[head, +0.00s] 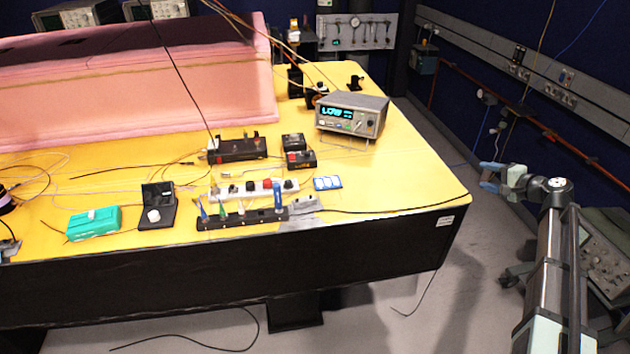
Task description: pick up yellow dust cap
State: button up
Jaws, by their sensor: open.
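I cannot pick out a yellow dust cap in the head view; the tabletop (415,185) is itself yellow and the small parts on it are hard to tell apart. My gripper (485,176) is open, with nothing seen between its fingers. It is beyond the right edge of the table, over the floor, apart from everything on the tabletop.
A black rack (243,221) with coloured tools lies near the front edge, beside a white strip (258,190). A teal box (94,223) and an open black case (157,216) stand left. A display instrument (351,116) stands behind. A cable crosses the clear right corner.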

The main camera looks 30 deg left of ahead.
jog(key=w+a+r+n+y, duration=0.1)
jog(key=a+r, duration=0.4)
jog(key=r, duration=0.4)
jog(key=w+a+r+n+y, duration=0.15)
jog(key=a+r, duration=0.25)
jog(key=r, duration=0.5)
jog(key=s+a+r+n+g, duration=0.3)
jog(key=s+a, duration=0.1)
jog(key=a, duration=0.5)
jog(key=s+a+f+n+g+h, duration=0.1)
jog(key=s+a+f+n+g, duration=0.1)
jog(key=s+a, duration=0.35)
jog(key=s+a+f+n+g+h, duration=0.1)
jog(key=s+a+n, duration=0.15)
jog(key=a, duration=0.65)
jog(key=n+h, duration=1.2)
jog(key=n, duration=0.4)
send_over(194, 195)
jog(key=shift+g, duration=0.4)
jog(key=f, duration=1.1)
jog(key=shift+s+d+f, duration=0.15)
jog(key=shift+s+f, duration=0.15)
jog(key=shift+f, duration=0.1)
jog(key=shift+w+f, duration=0.2)
jog(key=shift+f, duration=1.3)
jog(key=shift+w+f, duration=0.15)
jog(key=shift+f, duration=1.3)
